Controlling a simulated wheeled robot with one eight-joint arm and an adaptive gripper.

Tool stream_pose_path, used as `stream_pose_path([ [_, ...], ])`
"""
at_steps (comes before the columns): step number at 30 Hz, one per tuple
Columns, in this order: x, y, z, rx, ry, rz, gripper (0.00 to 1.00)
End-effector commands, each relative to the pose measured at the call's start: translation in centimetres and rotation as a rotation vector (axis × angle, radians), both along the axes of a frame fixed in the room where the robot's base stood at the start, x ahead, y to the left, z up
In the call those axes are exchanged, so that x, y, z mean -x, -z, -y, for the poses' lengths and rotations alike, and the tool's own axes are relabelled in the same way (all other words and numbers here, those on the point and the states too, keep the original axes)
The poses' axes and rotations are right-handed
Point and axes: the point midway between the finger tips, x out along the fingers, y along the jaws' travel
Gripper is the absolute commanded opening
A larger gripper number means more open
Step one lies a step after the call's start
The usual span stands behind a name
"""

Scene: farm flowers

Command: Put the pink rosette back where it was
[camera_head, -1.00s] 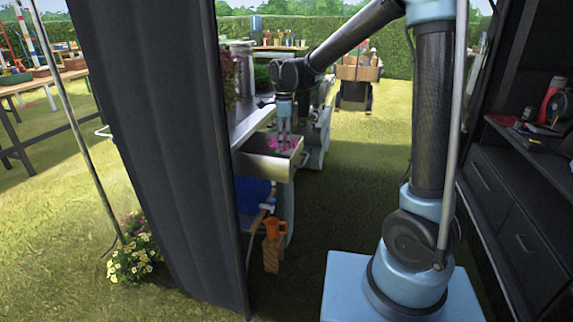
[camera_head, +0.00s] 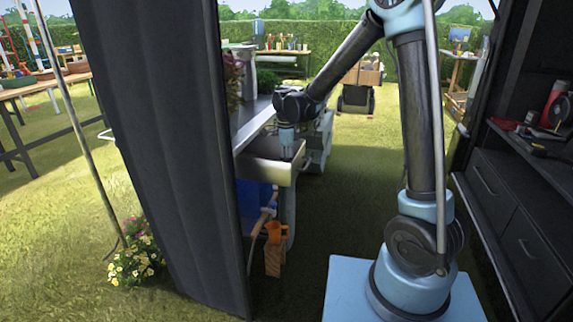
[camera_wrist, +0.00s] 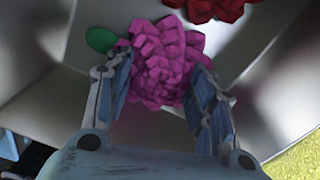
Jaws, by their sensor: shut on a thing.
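The pink rosette (camera_wrist: 160,62) shows in the wrist view as a magenta ruffled bloom with a green leaf (camera_wrist: 101,40) at its left. My gripper (camera_wrist: 163,88) is shut on it, with a finger on each side. It lies against a pale metal surface. In the head view my gripper (camera_head: 287,140) reaches down into a metal basin (camera_head: 264,173) at the end of the counter. The basin's wall hides the fingertips and the rosette there.
A red bloom (camera_wrist: 212,8) lies close beyond the rosette. A dark curtain (camera_head: 165,150) stands left of the basin. Dark shelving (camera_head: 520,190) is at the right, with open grass between.

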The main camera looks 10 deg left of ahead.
Motion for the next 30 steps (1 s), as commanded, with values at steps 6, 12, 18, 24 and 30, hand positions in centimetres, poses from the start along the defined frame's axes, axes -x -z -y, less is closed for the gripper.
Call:
stream_pose_path([
  [6, 0.0, 0.1, 0.0, 0.0, 0.0, 0.0, 0.69],
  [12, 0.0, 0.1, 0.0, 0.0, 0.0, 0.0, 0.69],
  [18, 0.0, -0.1, 0.0, 0.0, 0.0, 0.0, 0.69],
  [24, 0.0, -2.3, 0.0, 0.0, 0.0, 0.0, 0.69],
  [30, 0.0, -6.0, 0.1, 0.0, 0.0, 0.0, 0.69],
])
